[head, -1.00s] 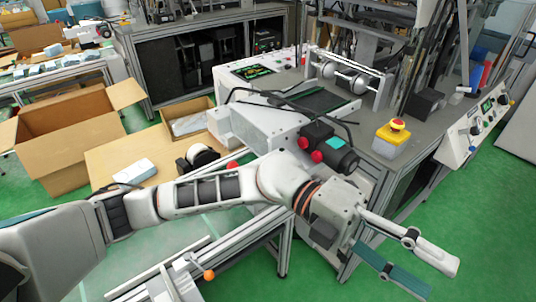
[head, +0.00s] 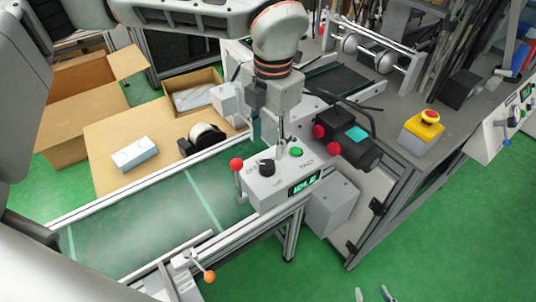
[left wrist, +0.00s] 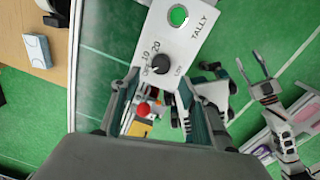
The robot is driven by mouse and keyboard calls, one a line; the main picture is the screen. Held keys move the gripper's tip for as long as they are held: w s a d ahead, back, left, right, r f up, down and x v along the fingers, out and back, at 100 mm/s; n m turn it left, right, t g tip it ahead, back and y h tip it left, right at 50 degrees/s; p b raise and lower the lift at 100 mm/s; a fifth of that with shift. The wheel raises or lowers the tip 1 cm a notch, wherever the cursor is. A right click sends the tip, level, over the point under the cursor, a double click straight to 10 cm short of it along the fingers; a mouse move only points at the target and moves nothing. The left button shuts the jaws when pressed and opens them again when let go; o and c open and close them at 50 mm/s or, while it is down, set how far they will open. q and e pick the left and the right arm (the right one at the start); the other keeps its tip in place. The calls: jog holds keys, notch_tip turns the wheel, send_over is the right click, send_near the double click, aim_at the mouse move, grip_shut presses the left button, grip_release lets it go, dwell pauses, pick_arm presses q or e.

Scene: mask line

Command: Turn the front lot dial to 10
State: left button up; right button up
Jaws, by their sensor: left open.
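The front control box (head: 285,182) carries a black lot dial (head: 267,167), which also shows in the left wrist view (left wrist: 160,63). Labels including 10 and 20 ring the dial; I cannot tell which mark its pointer faces. My left gripper (head: 268,138) is open and points down just above the dial. In the left wrist view its two fingers (left wrist: 158,84) are spread, with the dial beyond their tips and between them. Contact is not visible. The fingertips of my right gripper (head: 372,295) stand apart at the bottom edge of the head view.
The box also has a green button (head: 296,152), an IDLE display (head: 304,184) and, at its left, a red ball knob (head: 236,164). A black motor (head: 352,140) with red knobs is close right. A yellow emergency-stop box (head: 422,130) stands further right. Another knob panel (head: 510,118) is far right.

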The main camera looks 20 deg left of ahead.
aim_at(267, 164)
pick_arm(q)
notch_tip(267, 164, down, 7)
jog(key=shift+a+f, duration=0.1)
jog(key=shift+f, duration=0.05)
dwell(0.4)
jog(key=c, duration=1.1)
